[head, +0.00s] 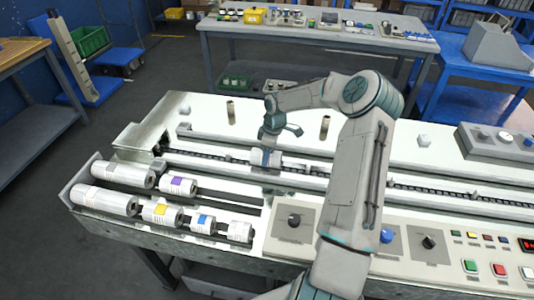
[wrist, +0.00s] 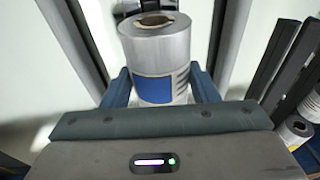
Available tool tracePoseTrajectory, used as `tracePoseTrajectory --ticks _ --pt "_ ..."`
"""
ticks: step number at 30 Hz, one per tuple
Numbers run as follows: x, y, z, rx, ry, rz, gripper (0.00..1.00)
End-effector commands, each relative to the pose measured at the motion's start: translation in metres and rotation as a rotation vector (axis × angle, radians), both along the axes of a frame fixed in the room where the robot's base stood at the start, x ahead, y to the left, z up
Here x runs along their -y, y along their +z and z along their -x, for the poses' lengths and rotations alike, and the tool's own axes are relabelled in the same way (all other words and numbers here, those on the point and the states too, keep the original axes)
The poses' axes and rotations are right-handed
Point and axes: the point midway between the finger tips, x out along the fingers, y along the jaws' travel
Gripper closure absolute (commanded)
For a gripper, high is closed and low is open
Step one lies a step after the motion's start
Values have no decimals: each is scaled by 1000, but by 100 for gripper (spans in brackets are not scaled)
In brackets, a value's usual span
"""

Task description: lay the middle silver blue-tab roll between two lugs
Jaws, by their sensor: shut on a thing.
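The silver blue-tab roll (wrist: 160,55) stands between the two fingers of my gripper (wrist: 162,88) in the wrist view, its blue tab facing the palm and its hollow core at the far end. In the head view my gripper (head: 265,158) is low over the chain channel (head: 205,158), shut on this roll, which is mostly hidden by the fingers. Pale lugs show along the dark chain, one left of the gripper (head: 229,158) and others further right. I cannot tell whether the roll touches the channel floor.
A rack at the front left holds large silver rolls (head: 123,174) and smaller rolls with purple (head: 178,186), yellow (head: 160,211) and blue (head: 203,223) tabs. A control panel with knobs and buttons (head: 470,266) lies at the front right. Short posts (head: 230,111) stand behind the channel.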

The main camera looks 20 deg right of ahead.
Motion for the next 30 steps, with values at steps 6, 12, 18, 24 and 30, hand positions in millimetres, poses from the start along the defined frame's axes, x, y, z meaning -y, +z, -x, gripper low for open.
tracePoseTrajectory --ticks 6,12,18,24,30 --pt "0 -5 0 1 0 1 79" --pt "0 -9 0 2 1 0 79" --pt "0 -9 -1 2 1 0 20" --pt "0 -10 0 0 0 0 20" --pt "3 1 -1 2 0 2 20"
